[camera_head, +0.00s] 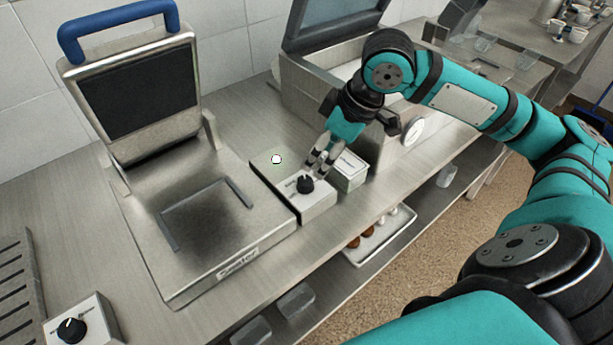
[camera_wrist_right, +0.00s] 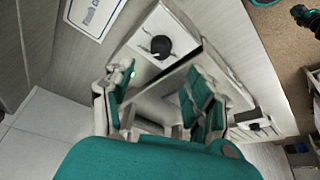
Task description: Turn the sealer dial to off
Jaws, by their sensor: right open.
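The sealer (camera_head: 238,262) is a metal machine with "Sealer" on its front edge and its blue-handled lid raised. A control box with a black dial (camera_head: 305,184) stands at its right side. The dial also shows in the right wrist view (camera_wrist_right: 161,46); I cannot read which label it points to. My right gripper (camera_head: 318,168) is open and empty, its fingers pointing down just above and behind this dial. In the wrist view the dial lies beyond the parted fingertips (camera_wrist_right: 160,76); contact cannot be told. My left gripper is out of view.
A white box (camera_head: 349,171) stands close to the right of the dial. A second dial (camera_head: 72,328) is at the lower left. A metal unit with an open lid (camera_head: 322,75) stands behind my right arm. A tray (camera_head: 382,236) sits on the shelf below. A small white dot (camera_head: 276,159) shows beside the sealer.

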